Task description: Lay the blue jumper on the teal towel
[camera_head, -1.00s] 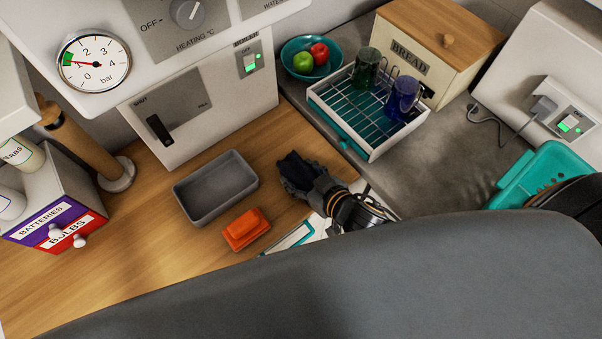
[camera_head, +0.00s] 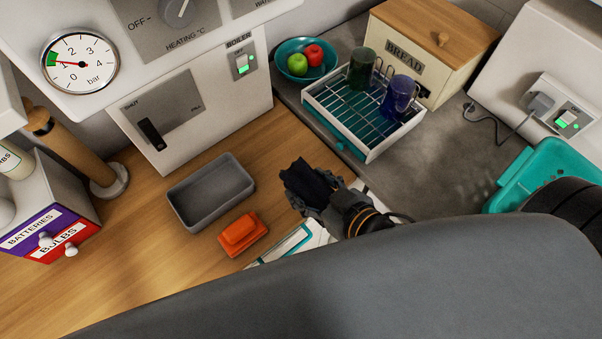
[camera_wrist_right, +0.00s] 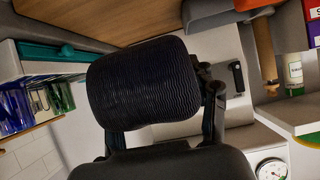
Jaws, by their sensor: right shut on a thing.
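My right gripper (camera_head: 318,200) is shut on a dark, almost black-blue bundle, which I take to be the blue jumper (camera_head: 306,183). It holds the jumper near the worktop's middle, seemingly above the wood. In the right wrist view the jumper (camera_wrist_right: 143,85) is a ribbed dark roll between the fingers (camera_wrist_right: 165,120). I cannot make out the teal towel for certain. A flat white piece with a teal edge (camera_head: 290,245) lies left of my right arm, partly hidden by the grey shape in front. My left gripper does not show.
A grey tray (camera_head: 175,207) and an orange block (camera_head: 242,233) lie left of the gripper. Behind stand the dish rack (camera_head: 373,155) with mugs, a fruit bowl (camera_head: 284,72) and the bread box (camera_head: 410,55). A teal perforated basket (camera_head: 540,165) is at the right.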

